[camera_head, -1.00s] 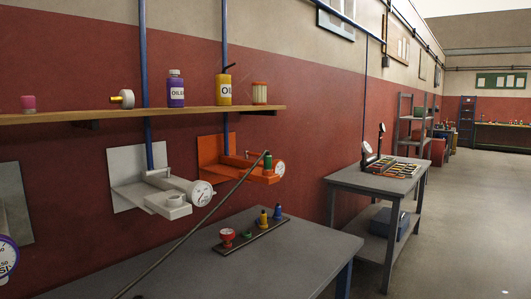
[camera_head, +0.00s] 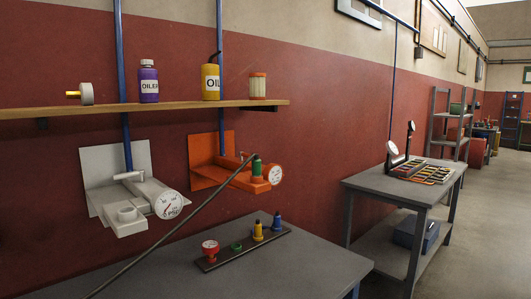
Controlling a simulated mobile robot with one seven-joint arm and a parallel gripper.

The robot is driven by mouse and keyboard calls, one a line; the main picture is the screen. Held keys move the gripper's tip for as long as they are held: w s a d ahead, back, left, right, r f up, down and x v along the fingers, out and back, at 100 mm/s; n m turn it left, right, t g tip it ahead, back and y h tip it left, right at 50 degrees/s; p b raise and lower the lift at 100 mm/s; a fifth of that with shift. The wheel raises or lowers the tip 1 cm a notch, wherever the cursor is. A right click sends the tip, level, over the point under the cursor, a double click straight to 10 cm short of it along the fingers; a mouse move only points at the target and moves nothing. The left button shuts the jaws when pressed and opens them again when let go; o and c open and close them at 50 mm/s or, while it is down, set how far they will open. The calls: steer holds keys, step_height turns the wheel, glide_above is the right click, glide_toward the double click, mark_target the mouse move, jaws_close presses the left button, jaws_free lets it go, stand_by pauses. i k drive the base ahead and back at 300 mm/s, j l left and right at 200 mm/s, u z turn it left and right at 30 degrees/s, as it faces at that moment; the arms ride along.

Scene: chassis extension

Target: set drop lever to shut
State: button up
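An orange wall unit (camera_head: 211,176) carries a white round gauge (camera_head: 276,174) and a green upright part (camera_head: 256,165). A long thin dark rod (camera_head: 172,230) slants from the bottom left up to beside the green part. I cannot tell whether it is the drop lever or whether it is fixed there. A white wall unit (camera_head: 116,170) to the left has a gauge (camera_head: 169,204) and a short light bar handle (camera_head: 130,175) lying roughly level. No part is clearly readable as the drop lever. My gripper is not in view.
A wooden shelf (camera_head: 180,105) above holds a purple bottle (camera_head: 149,83), a yellow oil can (camera_head: 211,80) and other items. A grey bench (camera_head: 318,262) below bears a strip of small coloured parts. A second table (camera_head: 360,181) stands right; floor (camera_head: 462,235) is open beyond.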

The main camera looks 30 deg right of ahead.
mark_target(241, 154)
steer(key=i+l, duration=0.1)
steer(key=l, duration=0.35)
steer(key=i+l+z, duration=0.1)
steer(key=l, duration=0.35)
steer(key=i+l, duration=0.1)
steer(key=l, duration=0.35)
steer(key=i+l, duration=0.1)
steer(key=l, duration=0.35)
steer(key=i+l+z, duration=0.1)
steer(key=l, duration=0.35)
steer(key=l+z, duration=0.15)
steer(key=l, duration=0.7)
steer(key=i+l+z, duration=0.15)
steer(key=l, duration=0.7)
steer(key=i+l, duration=0.1)
steer(key=i+j, duration=0.35)
steer(key=j, duration=0.25)
steer(key=i+j, duration=0.2)
steer(key=j+z, duration=0.05)
steer(key=j, duration=0.05)
